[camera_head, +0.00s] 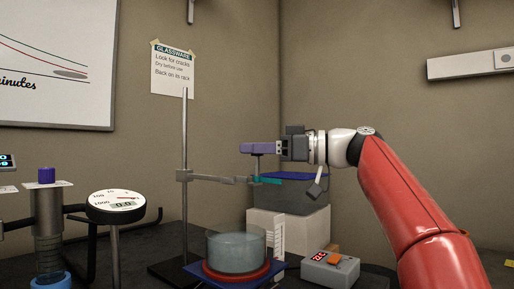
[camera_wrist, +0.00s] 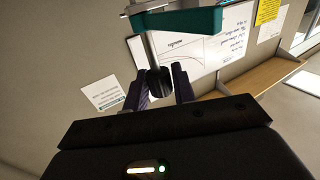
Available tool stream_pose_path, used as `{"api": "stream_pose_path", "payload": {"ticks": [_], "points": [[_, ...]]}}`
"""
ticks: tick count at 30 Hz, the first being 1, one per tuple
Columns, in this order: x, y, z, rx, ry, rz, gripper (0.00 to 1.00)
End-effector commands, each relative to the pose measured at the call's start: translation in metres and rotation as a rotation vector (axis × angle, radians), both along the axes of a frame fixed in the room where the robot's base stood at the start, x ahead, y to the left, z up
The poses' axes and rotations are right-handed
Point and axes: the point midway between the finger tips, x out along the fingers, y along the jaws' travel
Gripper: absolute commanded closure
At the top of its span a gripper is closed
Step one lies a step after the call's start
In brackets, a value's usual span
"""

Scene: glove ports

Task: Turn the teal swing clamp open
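The teal swing clamp (camera_head: 268,181) sits at the right end of a grey arm on an upright rod in the head view. It also shows teal at the top of the wrist view (camera_wrist: 185,22). A thin metal stem with a dark knob (camera_wrist: 158,84) runs from it. My gripper (camera_head: 257,148) is just above the clamp, with purple fingers pointing left and the stem below them. In the wrist view my gripper (camera_wrist: 158,80) has a finger on each side of the knob, seemingly touching it. The exact contact is partly hidden.
The stand's rod (camera_head: 185,135) rises left of my gripper. A glass dish (camera_head: 236,252) stands below the clamp. A dial gauge (camera_head: 115,206) is at left, a small red-display box (camera_head: 330,270) at lower right, and a dark box (camera_head: 295,196) behind the clamp.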

Motion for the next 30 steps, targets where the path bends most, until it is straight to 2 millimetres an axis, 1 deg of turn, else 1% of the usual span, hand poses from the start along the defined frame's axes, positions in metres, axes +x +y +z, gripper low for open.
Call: {"api": "stream_pose_path", "payload": {"ticks": [1, 3, 10, 13, 17, 21, 24, 27, 30], "points": [[0.0, 0.0, 0.0, 0.0, 0.0, 0.0, 0.67], [0.0, 0.0, 0.0, 0.0, 0.0, 0.0, 0.58], [0.0, 0.0, 0.0, -0.001, 0.0, 0.0, 0.57], [-0.001, -0.004, -0.001, -0.001, 0.0, -0.002, 0.57], [-0.004, -0.02, -0.001, 0.0, -0.001, -0.005, 0.57], [-0.009, -0.045, -0.002, -0.001, 0.001, -0.005, 0.57], [-0.014, -0.06, -0.001, 0.0, 0.0, -0.003, 0.57], [-0.016, -0.07, -0.001, 0.0, 0.0, -0.001, 0.57], [-0.018, -0.075, 0.0, 0.0, 0.0, -0.001, 0.57]]}}
